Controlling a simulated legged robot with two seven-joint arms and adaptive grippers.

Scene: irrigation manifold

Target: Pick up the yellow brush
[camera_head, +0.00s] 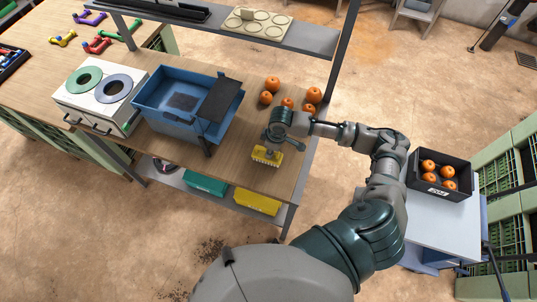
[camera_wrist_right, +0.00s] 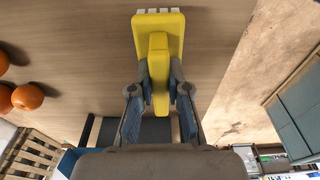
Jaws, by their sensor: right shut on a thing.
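The yellow brush (camera_head: 267,155) is at the right end of the wooden workbench in the head view, near its front edge. In the right wrist view the yellow brush (camera_wrist_right: 158,40) shows a wide yellow head with white bristle ends at the top, and a narrower handle. My right gripper (camera_wrist_right: 158,95) is shut on the handle, one finger on each side. In the head view my right gripper (camera_head: 271,143) is at the brush. Whether the brush touches the bench is hard to tell. My left gripper is not in view.
Several oranges (camera_head: 266,98) lie on the bench behind my right gripper. A blue bin (camera_head: 165,118) stands left of the brush. A shelf post (camera_head: 343,55) rises at the bench's right end. A black crate of oranges (camera_head: 455,190) sits on a side table at right.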

